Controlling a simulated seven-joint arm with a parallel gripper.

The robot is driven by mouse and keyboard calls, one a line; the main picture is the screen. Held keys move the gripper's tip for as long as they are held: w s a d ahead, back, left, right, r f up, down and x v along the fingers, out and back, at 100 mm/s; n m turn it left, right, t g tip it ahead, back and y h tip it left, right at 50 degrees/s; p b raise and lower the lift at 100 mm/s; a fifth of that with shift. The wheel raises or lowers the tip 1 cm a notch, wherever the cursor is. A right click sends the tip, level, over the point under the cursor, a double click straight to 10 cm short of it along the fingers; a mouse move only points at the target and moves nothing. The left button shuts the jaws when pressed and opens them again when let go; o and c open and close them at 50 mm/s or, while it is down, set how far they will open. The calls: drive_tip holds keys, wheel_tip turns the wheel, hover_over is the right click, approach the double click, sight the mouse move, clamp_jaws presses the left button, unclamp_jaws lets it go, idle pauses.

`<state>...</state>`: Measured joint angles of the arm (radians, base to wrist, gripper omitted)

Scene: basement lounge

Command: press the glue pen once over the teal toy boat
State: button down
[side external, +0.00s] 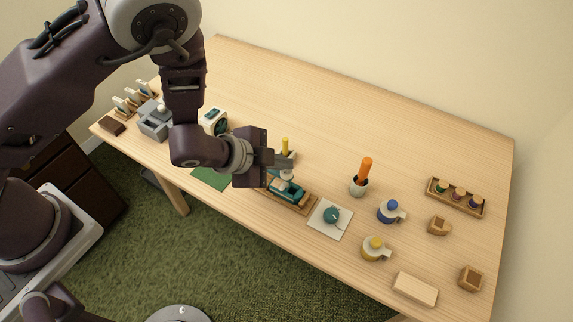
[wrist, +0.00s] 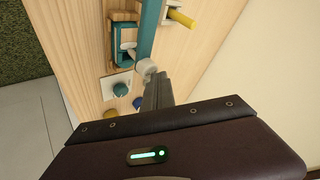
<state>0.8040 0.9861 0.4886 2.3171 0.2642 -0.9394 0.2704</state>
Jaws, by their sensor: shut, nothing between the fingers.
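A teal item that looks like the toy boat (side external: 287,192) sits on a wooden base near the front edge, partly hidden by my gripper. In the wrist view a teal frame (wrist: 113,42) shows beside a long teal bar with a pale round end (wrist: 147,67). A yellow stick (side external: 285,145) stands behind my fingers, and it also shows in the wrist view (wrist: 181,17). An orange pen-like stick (side external: 365,170) stands in a grey cup. I cannot tell which stick is the glue pen. My gripper (side external: 284,161) is shut and empty, above and close to the teal item.
A white pad (side external: 322,227) with a round teal thing lies to the right. Blue (side external: 388,211) and yellow (side external: 372,250) pots, wooden blocks (side external: 415,289) and a rack of small jars (side external: 432,189) stand farther right. A green mat (side external: 209,179) lies left. The table's back is clear.

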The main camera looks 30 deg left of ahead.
sight(282, 172)
idle(0.4)
drive_tip(key=shift+r, duration=1.15)
drive_tip(key=shift+r, duration=0.1)
wheel_tip(282, 172, up, 5)
drive_tip(key=shift+f, duration=0.1)
idle(0.4)
